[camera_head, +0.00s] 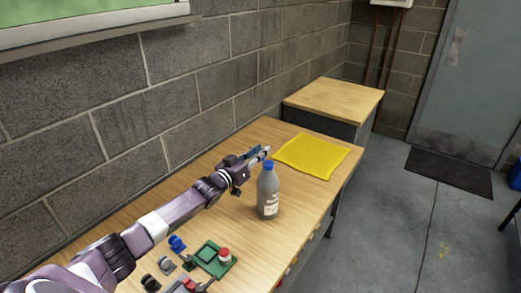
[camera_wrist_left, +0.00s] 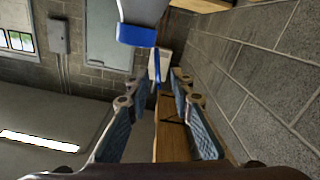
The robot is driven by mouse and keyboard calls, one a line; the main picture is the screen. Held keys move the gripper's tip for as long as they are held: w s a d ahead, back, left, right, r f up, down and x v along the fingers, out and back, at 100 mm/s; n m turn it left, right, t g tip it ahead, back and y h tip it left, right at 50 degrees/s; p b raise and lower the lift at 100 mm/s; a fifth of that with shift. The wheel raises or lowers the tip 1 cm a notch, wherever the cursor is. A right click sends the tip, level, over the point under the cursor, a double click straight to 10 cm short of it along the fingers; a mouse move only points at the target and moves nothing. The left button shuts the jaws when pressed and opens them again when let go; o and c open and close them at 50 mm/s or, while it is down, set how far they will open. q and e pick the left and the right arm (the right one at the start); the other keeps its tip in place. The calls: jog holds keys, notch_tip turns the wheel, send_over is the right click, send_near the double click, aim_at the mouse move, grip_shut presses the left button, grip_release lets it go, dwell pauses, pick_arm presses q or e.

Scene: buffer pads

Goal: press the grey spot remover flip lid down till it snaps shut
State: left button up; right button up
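The grey spot remover bottle (camera_head: 268,196) stands upright on the wooden table, with a pale label and a blue cap (camera_head: 268,165). In the left wrist view the bottle is upside down at the top, with its blue cap (camera_wrist_left: 137,35). A thin blue strip, seemingly the flip lid (camera_wrist_left: 157,66), stands up from one edge of the cap, open. My left gripper (camera_head: 260,152) is beside the cap on its wall side, apart from it as far as I can tell. Its blue-padded fingers (camera_wrist_left: 160,105) are spread with nothing between them. My right gripper is not in view.
A yellow cloth (camera_head: 312,155) lies flat beyond the bottle. The block wall (camera_head: 150,100) runs along the table's left side.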

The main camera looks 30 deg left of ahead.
pick_arm(q)
jog(key=shift+w+d+r, duration=0.1)
jog(key=shift+w, duration=0.05)
jog(key=shift+c, duration=1.8)
grip_shut()
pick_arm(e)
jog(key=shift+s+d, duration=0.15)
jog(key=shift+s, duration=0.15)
